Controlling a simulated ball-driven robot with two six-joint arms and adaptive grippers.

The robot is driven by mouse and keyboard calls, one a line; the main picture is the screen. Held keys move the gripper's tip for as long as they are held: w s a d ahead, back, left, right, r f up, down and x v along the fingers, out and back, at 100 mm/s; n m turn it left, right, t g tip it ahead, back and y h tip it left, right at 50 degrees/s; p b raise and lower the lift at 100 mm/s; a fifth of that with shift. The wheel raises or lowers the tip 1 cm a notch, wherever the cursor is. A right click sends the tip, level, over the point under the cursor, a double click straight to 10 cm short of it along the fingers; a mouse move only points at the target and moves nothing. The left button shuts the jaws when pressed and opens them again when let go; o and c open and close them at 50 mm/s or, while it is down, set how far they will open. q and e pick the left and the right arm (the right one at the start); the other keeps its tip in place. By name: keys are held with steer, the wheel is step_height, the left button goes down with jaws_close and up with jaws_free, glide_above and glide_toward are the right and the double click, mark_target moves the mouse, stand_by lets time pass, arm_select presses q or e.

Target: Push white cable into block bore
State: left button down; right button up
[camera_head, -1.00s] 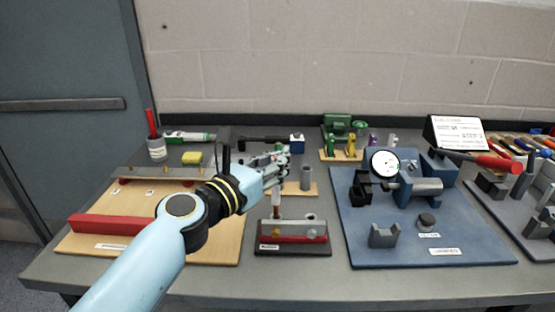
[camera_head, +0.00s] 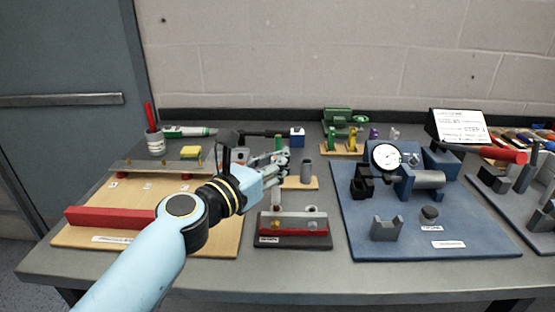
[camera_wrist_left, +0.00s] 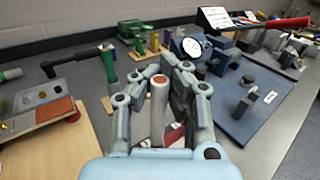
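My left gripper (camera_head: 274,166) is above the terminal block (camera_head: 292,229), which has a grey top and a red band. In the left wrist view, its fingers (camera_wrist_left: 160,76) stand on both sides of the upright white cable (camera_wrist_left: 158,112) and look closed on it. The cable's upper end is copper-coloured. In the head view the cable (camera_head: 276,199) reaches down from the fingers to the block's left side. Whether its lower end is inside the bore cannot be told. My right gripper is out of view.
A wooden board with a red bar (camera_head: 110,218) lies left of the block. A blue plate (camera_head: 400,245) with a dial gauge (camera_head: 386,157) lies to the right. A grey cylinder (camera_head: 306,170) stands behind the block. Bare table lies in front.

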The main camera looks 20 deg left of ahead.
arm_select(q)
steer(key=shift+f+b, duration=0.6)
steer(key=shift+f, duration=0.1)
steer(key=c, duration=1.4)
jaws_free()
steer(key=shift+r, duration=0.15)
step_height(320, 180, up, 5)
steer(key=p, duration=0.5)
